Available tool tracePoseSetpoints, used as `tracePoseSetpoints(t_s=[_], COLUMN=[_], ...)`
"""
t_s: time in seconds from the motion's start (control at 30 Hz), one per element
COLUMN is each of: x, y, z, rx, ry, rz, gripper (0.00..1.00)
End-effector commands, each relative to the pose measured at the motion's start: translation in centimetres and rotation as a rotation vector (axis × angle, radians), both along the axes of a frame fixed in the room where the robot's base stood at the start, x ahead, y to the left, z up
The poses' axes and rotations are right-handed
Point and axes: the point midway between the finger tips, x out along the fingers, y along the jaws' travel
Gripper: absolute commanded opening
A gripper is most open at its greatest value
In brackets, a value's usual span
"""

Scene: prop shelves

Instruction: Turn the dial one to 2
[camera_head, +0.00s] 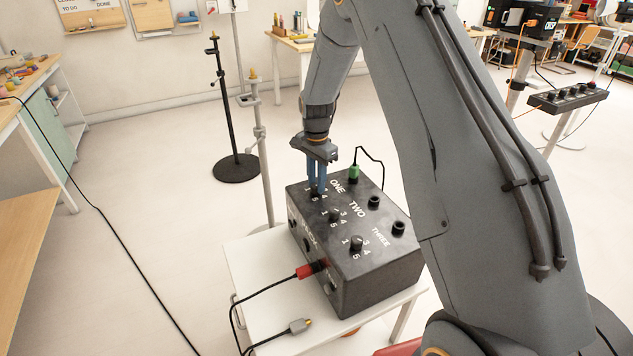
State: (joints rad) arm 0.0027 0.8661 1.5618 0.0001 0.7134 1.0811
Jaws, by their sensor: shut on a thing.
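A black control box (370,272) stands on a small white table and carries three dials in a row, labelled ONE, TWO and THREE. My gripper (318,190) points down at the dial beside the label ONE, at the far end of the box. Its blue fingers are shut on dial one, which they mostly hide. Numbers such as 1, 4 and 5 show around it, but I cannot tell where its pointer stands. Dial two (334,215) and dial three (357,243) are free and in plain view.
A green plug (354,172) with a black cable and two black sockets line the box's right side. A red plug (305,271) sits at its front. A loose plug (299,326) lies on the white table (262,305). A black stand (236,165) is behind. Floor at left is mostly clear.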

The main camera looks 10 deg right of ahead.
Motion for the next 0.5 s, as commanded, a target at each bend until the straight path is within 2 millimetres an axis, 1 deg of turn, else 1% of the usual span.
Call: tracePoseSetpoints(t_s=[0.27,0.5], x=[0.07,0.1], y=[0.02,0.05], z=[0.01,-0.01], rx=[0.0,0.0], ry=[0.0,0.0], rz=[0.147,0.364], gripper=[0.02,0.02])
